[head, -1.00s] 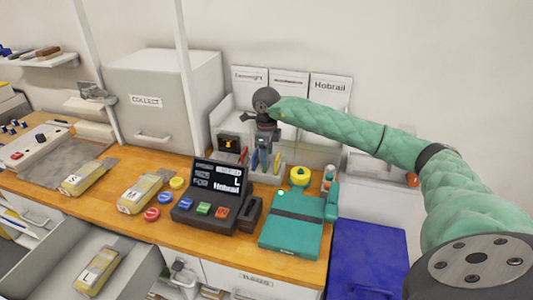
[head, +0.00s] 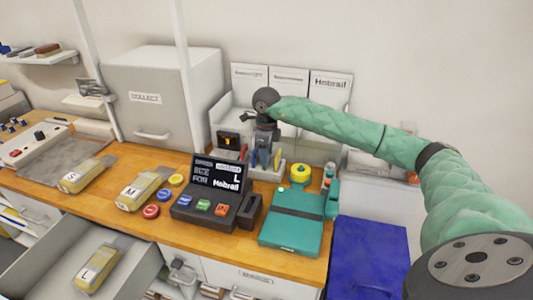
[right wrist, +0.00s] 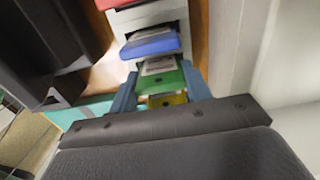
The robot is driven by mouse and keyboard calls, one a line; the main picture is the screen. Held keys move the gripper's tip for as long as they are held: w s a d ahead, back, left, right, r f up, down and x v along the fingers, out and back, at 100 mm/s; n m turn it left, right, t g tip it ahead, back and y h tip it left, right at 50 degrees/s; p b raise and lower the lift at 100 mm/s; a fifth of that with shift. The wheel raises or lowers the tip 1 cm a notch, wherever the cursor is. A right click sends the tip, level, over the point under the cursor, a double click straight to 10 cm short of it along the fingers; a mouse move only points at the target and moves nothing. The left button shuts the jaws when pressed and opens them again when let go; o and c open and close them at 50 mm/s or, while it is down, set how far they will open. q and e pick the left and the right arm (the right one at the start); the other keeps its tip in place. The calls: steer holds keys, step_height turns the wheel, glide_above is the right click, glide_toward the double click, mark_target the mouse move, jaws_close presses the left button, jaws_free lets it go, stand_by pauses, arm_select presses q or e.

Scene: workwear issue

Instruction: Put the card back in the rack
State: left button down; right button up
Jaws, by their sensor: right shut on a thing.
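My right gripper (head: 264,143) is over the small pale card rack (head: 271,174) at the back of the counter. In the right wrist view its two blue-grey fingers (right wrist: 160,84) stand on either side of a green card (right wrist: 160,80) with a pale label and appear shut on it. A blue card (right wrist: 150,43) and a red card (right wrist: 122,3) sit beyond it in the row, and a yellow card (right wrist: 167,100) shows on the near side. Whether the green card is seated in a slot cannot be told. My left gripper is not in view.
A black terminal (head: 214,188) with coloured buttons stands left of the rack. A teal case (head: 292,222) and a yellow tape roll (head: 299,174) are in front. Labelled folders (head: 330,90) stand behind. Yellow packets lie along the counter and in an open drawer (head: 55,262).

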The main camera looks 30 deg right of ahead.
steer(key=o, duration=1.1)
steer(key=shift+r, duration=0.15)
steer(key=shift+r+p, duration=1.2)
steer(key=shift+r, duration=3.15)
